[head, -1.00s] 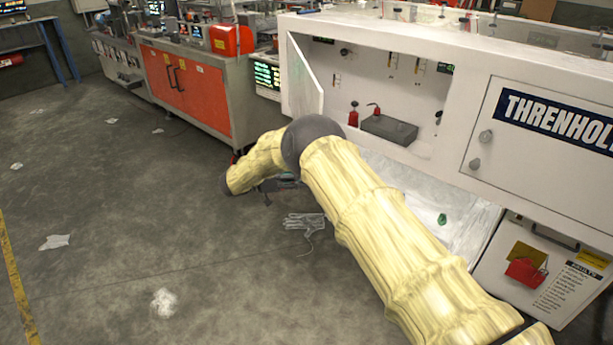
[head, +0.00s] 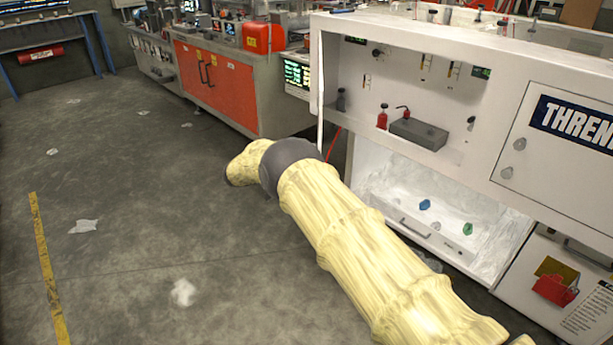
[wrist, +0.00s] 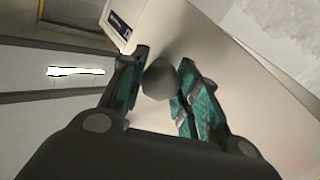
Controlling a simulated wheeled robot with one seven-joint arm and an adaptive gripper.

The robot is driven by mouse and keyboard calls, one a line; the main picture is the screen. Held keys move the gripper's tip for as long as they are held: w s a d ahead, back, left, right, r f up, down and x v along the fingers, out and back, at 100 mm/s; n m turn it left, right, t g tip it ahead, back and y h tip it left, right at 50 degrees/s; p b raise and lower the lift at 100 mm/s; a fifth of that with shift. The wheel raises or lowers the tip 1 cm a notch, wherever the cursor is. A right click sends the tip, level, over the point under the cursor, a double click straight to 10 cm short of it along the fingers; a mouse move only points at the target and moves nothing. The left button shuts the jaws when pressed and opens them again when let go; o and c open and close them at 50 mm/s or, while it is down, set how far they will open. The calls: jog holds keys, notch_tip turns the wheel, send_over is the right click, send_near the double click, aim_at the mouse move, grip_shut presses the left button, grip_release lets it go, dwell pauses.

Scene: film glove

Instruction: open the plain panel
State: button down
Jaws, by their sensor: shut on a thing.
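The plain panel (head: 320,95) is a white door at the left end of the white cabinet's upper opening. It stands swung outward, seen nearly edge-on in the head view. In the wrist view the pale panel face (wrist: 222,72) fills much of the picture. My gripper (wrist: 163,78) has its teal-padded fingers on either side of a round dark grey knob (wrist: 159,80) on that face and is shut on it. In the head view my gripper is hidden behind my yellow-sleeved arm.
The white cabinet's open bay holds a grey box (head: 418,133) and red bottles. A THRENHOLT door (head: 560,150) is closed at right. Below is a lit recess with coloured knobs (head: 425,204). An orange-doored bench (head: 215,85) stands behind left. Floor at left is mostly clear, with scattered scraps.

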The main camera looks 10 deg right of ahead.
jog(key=shift+w+r, duration=0.15)
jog(key=shift+r, duration=0.1)
jog(key=c, duration=1.3)
grip_release()
jog(key=shift+o, duration=1.3)
jog(key=shift+d+f, duration=0.1)
jog(key=shift+f, duration=0.1)
notch_tip(320, 180, up, 10)
jog(key=shift+c, duration=0.2)
